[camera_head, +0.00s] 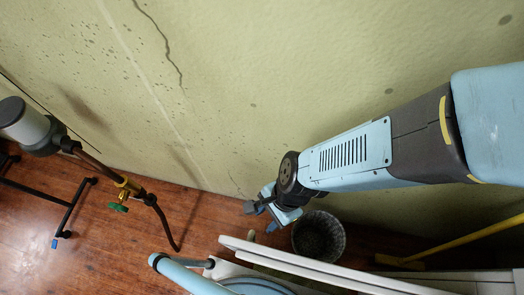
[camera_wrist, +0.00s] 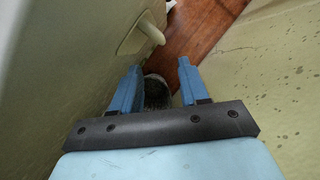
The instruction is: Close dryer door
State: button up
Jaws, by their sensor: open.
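A white appliance, which looks like the dryer (camera_head: 225,268), shows partly at the bottom edge of the head view. A long white panel, which looks like its door seen edge-on (camera_head: 300,264), slants down to the right; how far it stands open is hard to tell. In the wrist view a pale flat surface (camera_wrist: 60,70) with a protruding handle-like piece (camera_wrist: 140,36) fills the left side, perhaps this door. My gripper (camera_head: 262,217) is beyond the panel, close to the wall, pointing down. Its blue fingers (camera_wrist: 158,84) are apart with nothing held, the left one close beside the pale surface.
A dark ribbed basket (camera_head: 318,238) stands on the floor below my gripper. The green wall (camera_head: 330,70) is close behind my arm. A yellow pole (camera_head: 470,240) leans at the right. A pipe with a valve (camera_head: 125,187) and a black frame (camera_head: 70,208) stand left. Wooden floor (camera_head: 110,250) is clear between.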

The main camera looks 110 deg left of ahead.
jog(key=shift+v, duration=1.25)
